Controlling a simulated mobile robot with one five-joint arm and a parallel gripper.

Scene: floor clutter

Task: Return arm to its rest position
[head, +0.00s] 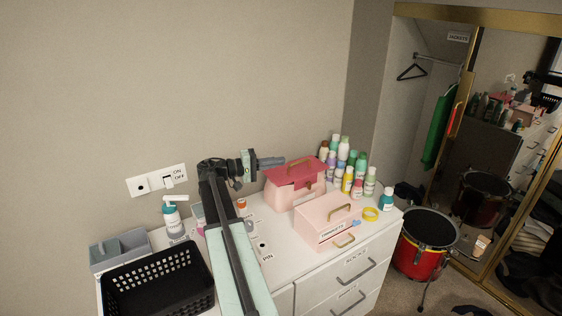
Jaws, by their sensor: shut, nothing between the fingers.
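My arm stretches from the bottom edge of the head view up over the white dresser top (283,246). My gripper (270,162) is at the arm's far end, pointing right, near the red-lidded pink box (295,182). Its fingers look closed together with nothing held. I cannot tell whether it touches the box lid. The arm hides part of the dresser top behind it.
A black basket (158,285), a grey tray (120,250) and a pump bottle (173,219) stand left of my arm. A pink box (328,219) and several bottles (347,165) stand right. A red drum (425,244) is on the floor beside a mirrored closet (490,150).

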